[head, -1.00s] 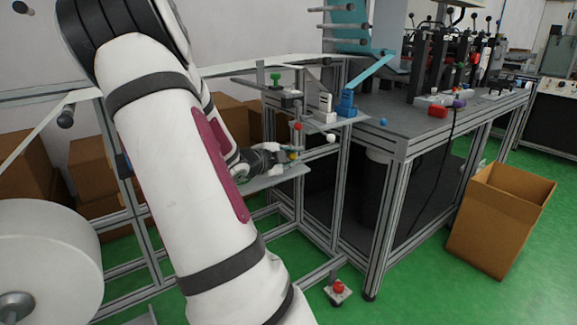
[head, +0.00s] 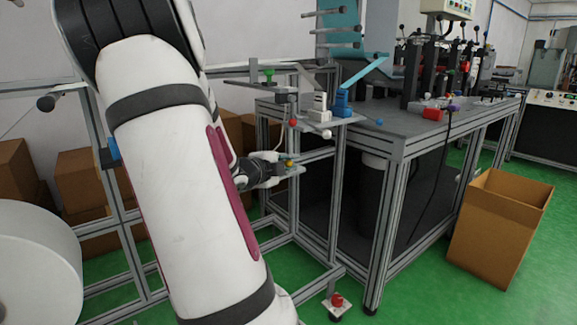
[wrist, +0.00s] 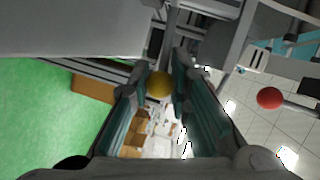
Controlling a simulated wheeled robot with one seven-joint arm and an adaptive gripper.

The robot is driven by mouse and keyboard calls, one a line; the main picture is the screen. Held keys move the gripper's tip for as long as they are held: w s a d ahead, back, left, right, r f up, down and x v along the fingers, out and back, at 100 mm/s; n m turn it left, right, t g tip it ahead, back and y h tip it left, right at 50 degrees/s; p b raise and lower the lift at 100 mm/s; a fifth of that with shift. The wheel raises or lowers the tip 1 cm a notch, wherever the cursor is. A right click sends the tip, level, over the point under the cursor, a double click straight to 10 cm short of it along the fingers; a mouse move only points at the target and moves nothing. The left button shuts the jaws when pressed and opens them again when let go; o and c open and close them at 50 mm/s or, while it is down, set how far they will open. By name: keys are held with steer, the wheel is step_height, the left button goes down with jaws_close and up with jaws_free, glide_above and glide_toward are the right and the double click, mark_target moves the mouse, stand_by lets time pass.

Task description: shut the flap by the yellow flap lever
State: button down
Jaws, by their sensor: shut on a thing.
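The yellow flap lever shows as a round yellow knob (wrist: 159,86) between my two fingers in the wrist view. It is a small yellow spot (head: 290,163) at my gripper in the head view. My gripper (head: 284,168) is shut on this knob, below the red and white knobs at the bench's left end. In the wrist view the fingers of my gripper (wrist: 161,75) lie on either side of it. A broad grey surface (wrist: 75,28) fills the upper left there; I cannot tell whether it is the flap. My arm covers much of the area left of the gripper.
A red knob (head: 293,122) and a white knob (head: 326,134) stick out just above my gripper. The metal-framed bench (head: 405,145) stands to the right. An open cardboard box (head: 498,235) and a red button (head: 337,299) are on the green floor.

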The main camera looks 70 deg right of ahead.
steer(key=shift+w, duration=0.1)
steer(key=c, duration=1.5)
jaws_free()
steer(key=shift+o, duration=0.2)
steer(key=v, duration=1.2)
steer(key=shift+f, duration=0.1)
